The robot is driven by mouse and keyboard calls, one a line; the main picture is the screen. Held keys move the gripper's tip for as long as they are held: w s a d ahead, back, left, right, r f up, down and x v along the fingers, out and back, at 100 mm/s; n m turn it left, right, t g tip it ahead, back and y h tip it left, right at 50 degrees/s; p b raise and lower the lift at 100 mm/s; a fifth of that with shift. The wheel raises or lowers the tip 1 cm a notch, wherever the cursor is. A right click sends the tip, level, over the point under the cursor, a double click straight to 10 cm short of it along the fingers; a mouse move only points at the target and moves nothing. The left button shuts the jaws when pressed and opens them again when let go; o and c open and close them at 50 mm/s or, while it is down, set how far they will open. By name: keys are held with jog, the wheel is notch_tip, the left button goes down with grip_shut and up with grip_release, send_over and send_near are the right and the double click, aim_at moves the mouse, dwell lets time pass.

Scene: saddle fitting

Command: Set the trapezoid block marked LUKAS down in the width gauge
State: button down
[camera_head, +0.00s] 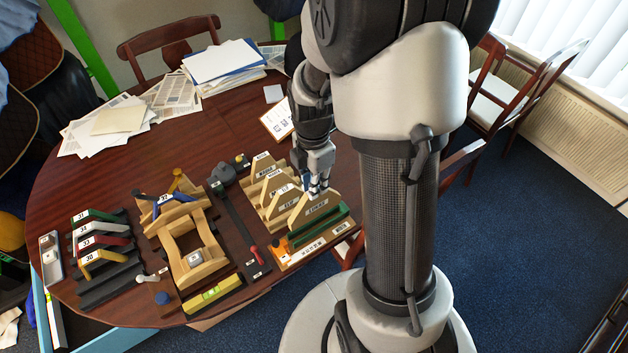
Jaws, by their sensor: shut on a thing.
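My gripper (318,190) points down over the right side of the table, with its fingers shut at the top of a pale wooden trapezoid block (314,211). The block has a label on its front, too small to read surely, so I cannot confirm the name LUKAS. It appears upright, close to the other labelled blocks (268,181); whether it touches the rack cannot be told. A wooden piece with a green bar (319,229) and a lettered front strip (311,250) lies just in front; it looks like the width gauge.
Left of the blocks lie a dark strip with a red-handled tool (254,252) and a wooden frame (195,262). Numbered coloured arches (101,238) stand on a dark rack farther left. Papers (222,66) cover the back. The table's middle left is clear.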

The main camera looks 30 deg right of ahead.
aim_at(315, 203)
jog(key=shift+f+b, duration=1.45)
jog(key=shift+f, duration=0.7)
jog(key=shift+f+b, duration=1.45)
jog(key=shift+f, duration=0.85)
dwell(0.6)
dwell(0.9)
jog(key=c, duration=1.5)
grip_release()
jog(key=o, duration=0.4)
jog(key=shift+r+p, duration=2.25)
jog(key=shift+r, duration=0.3)
